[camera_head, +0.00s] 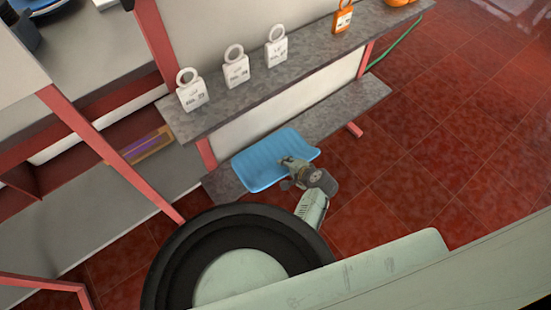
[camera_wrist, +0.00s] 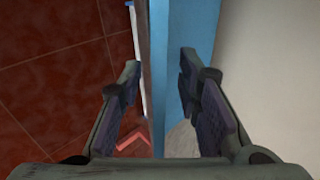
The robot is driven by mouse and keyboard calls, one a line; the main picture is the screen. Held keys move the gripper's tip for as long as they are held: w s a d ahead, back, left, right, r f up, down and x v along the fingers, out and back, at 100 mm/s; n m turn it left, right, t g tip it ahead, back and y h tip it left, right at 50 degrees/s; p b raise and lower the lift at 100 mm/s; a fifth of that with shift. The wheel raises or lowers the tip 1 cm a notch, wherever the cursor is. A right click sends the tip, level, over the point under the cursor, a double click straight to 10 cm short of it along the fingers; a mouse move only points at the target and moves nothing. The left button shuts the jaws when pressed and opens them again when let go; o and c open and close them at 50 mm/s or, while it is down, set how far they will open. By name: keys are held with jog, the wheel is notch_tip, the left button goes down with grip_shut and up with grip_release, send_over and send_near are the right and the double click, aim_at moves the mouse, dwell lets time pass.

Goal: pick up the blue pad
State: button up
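The blue pad (camera_head: 262,160) rests on the lower grey shelf in the head view, slightly curved, its near right side partly hidden by my gripper. My gripper (camera_head: 289,166) is at that side of the pad. In the wrist view the pad (camera_wrist: 172,40) stands as an upright blue band with a narrow edge towards the camera. My gripper (camera_wrist: 159,76) is open there, with one finger on each side of the pad's edge. A gap shows on the left finger's side. I cannot tell whether the right finger touches the pad.
The upper grey shelf (camera_head: 300,70) above the pad carries white ring-topped tags (camera_head: 236,68) and an orange one (camera_head: 342,19). A red post (camera_head: 206,153) stands left of the pad. The red tiled floor (camera_head: 440,130) is open to the right.

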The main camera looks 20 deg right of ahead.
jog(key=shift+w+f, duration=0.1)
jog(key=shift+w, duration=0.05)
jog(key=shift+c, duration=0.6)
grip_shut()
